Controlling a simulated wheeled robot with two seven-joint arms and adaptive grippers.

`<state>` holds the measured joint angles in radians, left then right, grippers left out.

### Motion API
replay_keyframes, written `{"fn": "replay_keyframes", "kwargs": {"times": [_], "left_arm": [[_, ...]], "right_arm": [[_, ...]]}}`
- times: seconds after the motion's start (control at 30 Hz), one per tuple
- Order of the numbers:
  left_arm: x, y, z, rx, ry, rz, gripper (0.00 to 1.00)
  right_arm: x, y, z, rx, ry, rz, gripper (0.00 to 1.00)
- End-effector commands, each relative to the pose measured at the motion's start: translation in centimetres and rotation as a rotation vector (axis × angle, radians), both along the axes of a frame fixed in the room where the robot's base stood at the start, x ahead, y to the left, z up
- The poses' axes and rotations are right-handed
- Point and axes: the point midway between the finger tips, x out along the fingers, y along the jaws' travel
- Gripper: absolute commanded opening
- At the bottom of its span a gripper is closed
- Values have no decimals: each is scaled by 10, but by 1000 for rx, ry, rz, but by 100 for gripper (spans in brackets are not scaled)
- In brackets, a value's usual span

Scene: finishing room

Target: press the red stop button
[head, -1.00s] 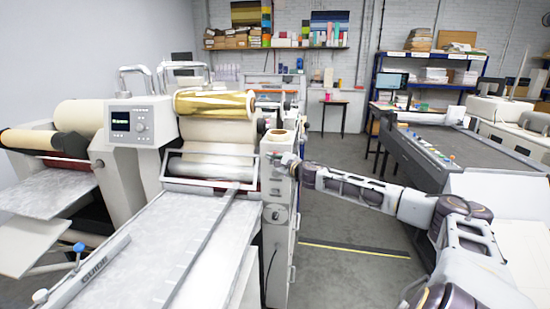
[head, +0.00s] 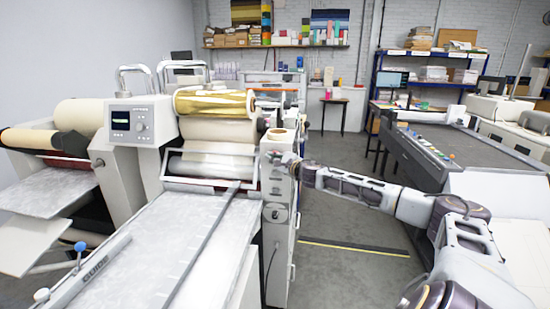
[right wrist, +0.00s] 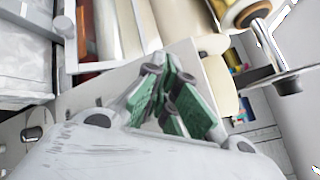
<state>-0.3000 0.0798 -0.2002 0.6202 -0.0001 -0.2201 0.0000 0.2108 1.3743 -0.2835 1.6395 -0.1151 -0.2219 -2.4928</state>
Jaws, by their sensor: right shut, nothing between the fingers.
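The laminating machine (head: 213,150) stands left of centre in the head view, with a gold roll (head: 213,103) on top and a control box with a small lit display (head: 121,120). My right gripper (head: 273,156) is at the front side panel (head: 277,190) of the machine, just below a small roll. In the right wrist view my right gripper (right wrist: 160,78) has green-padded fingers, closed together with nothing between them, pointing at a pale panel. I cannot make out the red stop button; the gripper may hide it. Whether the fingertips touch the panel is unclear. My left gripper is not in view.
The machine's feed table (head: 165,245) with a guide bar (head: 92,270) reaches toward me. A grey-topped long table (head: 460,155) stands at right. The floor (head: 345,225) between them is open, with a yellow line. Shelves (head: 425,70) stand at the back.

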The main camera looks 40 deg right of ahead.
Motion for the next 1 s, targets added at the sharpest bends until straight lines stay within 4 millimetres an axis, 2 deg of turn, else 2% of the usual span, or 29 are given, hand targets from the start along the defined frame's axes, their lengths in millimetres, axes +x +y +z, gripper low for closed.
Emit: {"fn": "replay_keyframes", "kwargs": {"times": [1.0], "left_arm": [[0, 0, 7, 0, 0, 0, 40]], "right_arm": [[3, -4, 0, 0, 1, -1, 0]]}}
